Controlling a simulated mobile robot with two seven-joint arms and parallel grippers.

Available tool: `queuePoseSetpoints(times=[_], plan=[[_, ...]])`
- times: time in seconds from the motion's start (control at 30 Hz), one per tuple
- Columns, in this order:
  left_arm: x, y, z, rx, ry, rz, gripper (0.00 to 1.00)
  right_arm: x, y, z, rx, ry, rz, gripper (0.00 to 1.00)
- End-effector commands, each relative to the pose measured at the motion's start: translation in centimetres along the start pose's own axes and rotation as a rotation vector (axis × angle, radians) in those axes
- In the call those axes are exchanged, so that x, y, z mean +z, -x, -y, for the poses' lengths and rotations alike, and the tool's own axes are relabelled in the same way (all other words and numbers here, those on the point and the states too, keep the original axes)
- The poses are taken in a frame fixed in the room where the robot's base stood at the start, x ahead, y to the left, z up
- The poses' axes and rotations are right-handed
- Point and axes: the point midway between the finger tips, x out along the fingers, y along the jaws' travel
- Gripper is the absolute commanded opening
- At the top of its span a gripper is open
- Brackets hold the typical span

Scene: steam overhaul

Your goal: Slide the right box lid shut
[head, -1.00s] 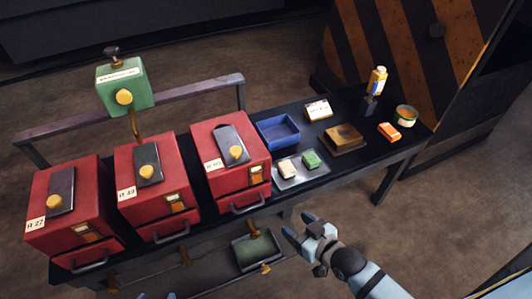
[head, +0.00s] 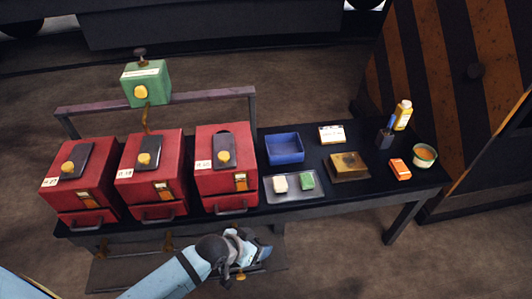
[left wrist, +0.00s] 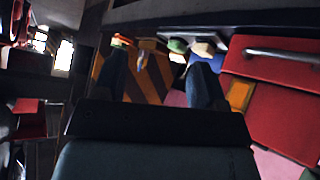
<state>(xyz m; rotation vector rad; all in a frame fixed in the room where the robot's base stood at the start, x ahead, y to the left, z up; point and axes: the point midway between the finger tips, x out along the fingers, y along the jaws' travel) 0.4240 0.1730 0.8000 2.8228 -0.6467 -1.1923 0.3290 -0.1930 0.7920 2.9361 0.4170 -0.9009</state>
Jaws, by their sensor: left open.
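The right red box (head: 228,185) stands on the black table, the rightmost of three alike. Its dark lid (head: 218,146) lies on the sloping top with a yellow knob (head: 224,157) near its lower end. A dark rounded patch shows at the lid's upper end; I cannot tell how wide any gap is. My left gripper (head: 260,250) is low in front of the table, below this box and apart from it. In the left wrist view its fingers (left wrist: 158,80) are spread, with nothing held. A red box with a metal handle (left wrist: 282,56) shows there at the right. My right gripper is out of view.
Two other red boxes (head: 152,186) (head: 85,192) stand to the left. A blue bin (head: 284,160), a grey tray (head: 272,196) with two small blocks, a brass-coloured block (head: 347,177) and a bottle (head: 403,115) stand to the right. A green box (head: 158,92) rises behind.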

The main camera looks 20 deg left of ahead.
Motion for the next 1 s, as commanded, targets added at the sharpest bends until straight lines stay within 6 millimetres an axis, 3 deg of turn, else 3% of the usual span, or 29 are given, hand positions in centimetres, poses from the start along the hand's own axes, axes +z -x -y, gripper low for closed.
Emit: queuePoseSetpoints(times=[0.03,0.27,0.43,0.6,0.8,1.0], plan=[[-2.6,-0.2,1.0,0.012,-0.017,0.040,0.65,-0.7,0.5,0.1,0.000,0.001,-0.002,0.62],[-10.3,0.1,5.7,0.023,-0.035,0.285,0.65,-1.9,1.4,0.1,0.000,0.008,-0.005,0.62],[-16.5,3.0,10.7,-0.039,-0.029,0.475,0.65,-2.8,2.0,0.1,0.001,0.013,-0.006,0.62],[-22.4,7.9,15.9,-0.132,0.009,0.644,0.65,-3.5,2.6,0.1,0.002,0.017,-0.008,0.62],[-26.4,12.5,19.4,-0.204,0.059,0.762,0.65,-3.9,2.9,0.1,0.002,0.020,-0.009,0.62],[-26.7,13.2,20.2,-0.219,0.074,0.792,0.65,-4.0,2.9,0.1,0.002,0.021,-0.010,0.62]])
